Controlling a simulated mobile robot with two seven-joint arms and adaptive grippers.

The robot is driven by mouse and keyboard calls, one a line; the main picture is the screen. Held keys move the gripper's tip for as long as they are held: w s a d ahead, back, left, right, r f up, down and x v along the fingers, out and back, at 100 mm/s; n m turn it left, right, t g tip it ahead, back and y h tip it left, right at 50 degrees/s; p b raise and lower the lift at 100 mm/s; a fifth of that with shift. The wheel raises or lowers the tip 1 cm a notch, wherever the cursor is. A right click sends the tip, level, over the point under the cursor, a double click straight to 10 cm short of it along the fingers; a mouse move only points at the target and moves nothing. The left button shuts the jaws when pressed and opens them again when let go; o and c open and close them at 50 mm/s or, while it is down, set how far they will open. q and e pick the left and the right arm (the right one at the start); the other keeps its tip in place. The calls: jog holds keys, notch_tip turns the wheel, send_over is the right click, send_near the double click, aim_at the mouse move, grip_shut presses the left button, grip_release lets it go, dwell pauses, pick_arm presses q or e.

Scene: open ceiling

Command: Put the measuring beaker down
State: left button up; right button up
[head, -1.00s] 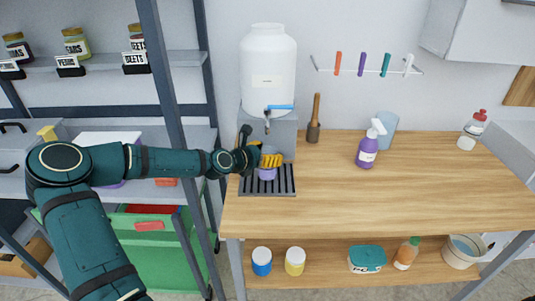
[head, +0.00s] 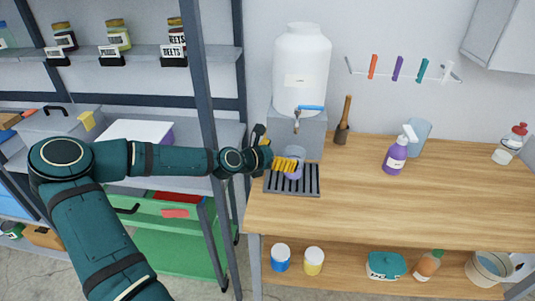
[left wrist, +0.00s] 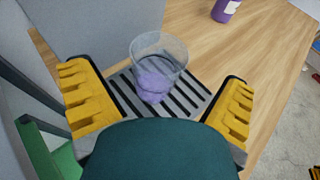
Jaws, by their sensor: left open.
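The measuring beaker (head: 297,152) is clear, with something purple in its lower part. It stands upright on the dark slatted drip tray (head: 308,186) below the white dispenser's tap. My left gripper (head: 285,164) is at the beaker's left side in the head view, its yellow fingers partly covering it. In the left wrist view the beaker (left wrist: 158,62) stands ahead between the widely spread fingers (left wrist: 160,97), with gaps on both sides. The tray (left wrist: 190,88) shows under it. The left gripper is open.
The white dispenser (head: 301,70) stands on a grey block (head: 307,137) behind the tray. A pestle and mortar (head: 342,128), a purple spray bottle (head: 396,156) and a bluish cup (head: 418,137) stand further right. The wooden tabletop (head: 370,208) is clear in front.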

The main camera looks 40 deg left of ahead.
pick_arm(q)
jog(key=p+v, duration=0.1)
jog(key=v, duration=0.5)
dwell(0.6)
